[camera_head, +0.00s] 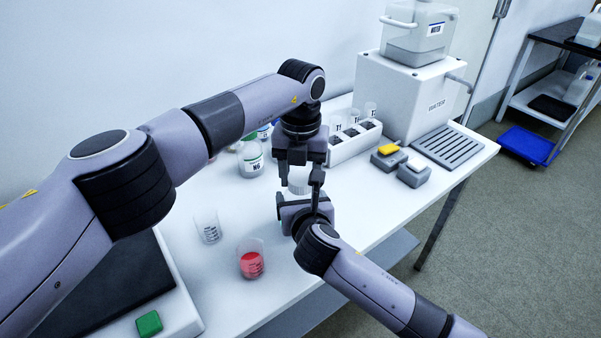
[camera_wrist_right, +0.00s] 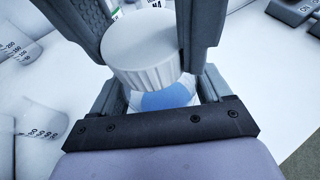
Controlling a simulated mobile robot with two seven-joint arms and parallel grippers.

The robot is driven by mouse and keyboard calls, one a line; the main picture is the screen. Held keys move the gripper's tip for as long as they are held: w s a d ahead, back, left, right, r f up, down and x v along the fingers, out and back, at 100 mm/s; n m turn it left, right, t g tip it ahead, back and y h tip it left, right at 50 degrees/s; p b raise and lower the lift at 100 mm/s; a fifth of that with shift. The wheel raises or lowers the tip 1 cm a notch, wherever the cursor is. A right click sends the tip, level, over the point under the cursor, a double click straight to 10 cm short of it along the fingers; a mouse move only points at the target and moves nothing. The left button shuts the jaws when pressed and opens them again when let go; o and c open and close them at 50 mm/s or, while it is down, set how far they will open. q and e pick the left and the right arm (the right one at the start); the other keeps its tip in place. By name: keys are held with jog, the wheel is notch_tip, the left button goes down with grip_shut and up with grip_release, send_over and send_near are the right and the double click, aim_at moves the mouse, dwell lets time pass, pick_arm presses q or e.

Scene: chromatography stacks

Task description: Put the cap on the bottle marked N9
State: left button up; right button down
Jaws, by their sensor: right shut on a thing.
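My left gripper (camera_head: 300,172) points down over the table, its fingers on either side of a white ribbed cap (camera_wrist_right: 145,48), which shows small in the head view (camera_head: 298,183). It appears shut on the cap. My right gripper (camera_head: 305,208) comes in from the lower right, just below the left one. It is shut on a bottle with a blue band (camera_wrist_right: 168,97), directly under the cap. The bottle's mark is hidden, and I cannot tell whether the cap touches its neck.
A red-filled beaker (camera_head: 251,264) and a clear beaker (camera_head: 208,229) stand left of the grippers. A white tube rack (camera_head: 352,147), yellow-topped box (camera_head: 387,157), white-topped box (camera_head: 414,173) and water dispenser (camera_head: 400,98) stand to the right. A green button (camera_head: 149,323) shows lower left.

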pick_arm(q)
jog(key=shift+m, duration=0.8)
jog(key=o, duration=1.2)
jog(key=shift+c, duration=0.2)
jog(key=shift+r, duration=0.1)
jog(key=shift+r, duration=2.2)
jog(key=shift+c, duration=0.4)
jog(key=shift+r+n, duration=0.8)
jog(key=shift+r, duration=0.95)
